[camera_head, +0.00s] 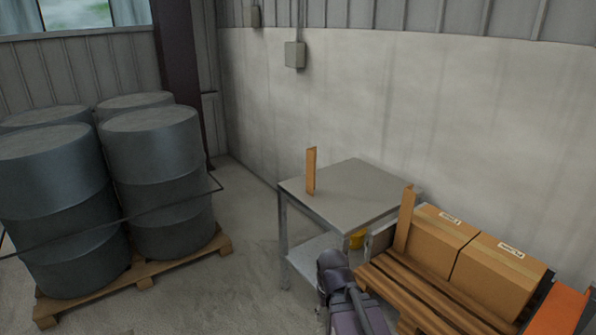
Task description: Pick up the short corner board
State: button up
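Two narrow brown boards stand upright. One corner board (311,171) stands near the left edge of the grey metal table (359,187) and looks the shorter in the picture. The other board (404,220) stands at the left end of the cardboard boxes, nearer to me, and looks longer. Part of my dark arm shows at the bottom centre, in front of the table and beside the pallet. No gripper fingers can be made out, and nothing is seen touching either board.
Two cardboard boxes (441,238) sit on a wooden pallet (424,296) at the right, with an orange object (560,310) beyond. Several grey drums (155,165) stand on another pallet (140,287) at left. The floor between is clear; a wall runs behind the table.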

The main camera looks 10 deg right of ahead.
aim_at(311, 153)
jog(key=u, duration=0.35)
jog(key=i, duration=1.2)
jog(key=z, duration=0.1)
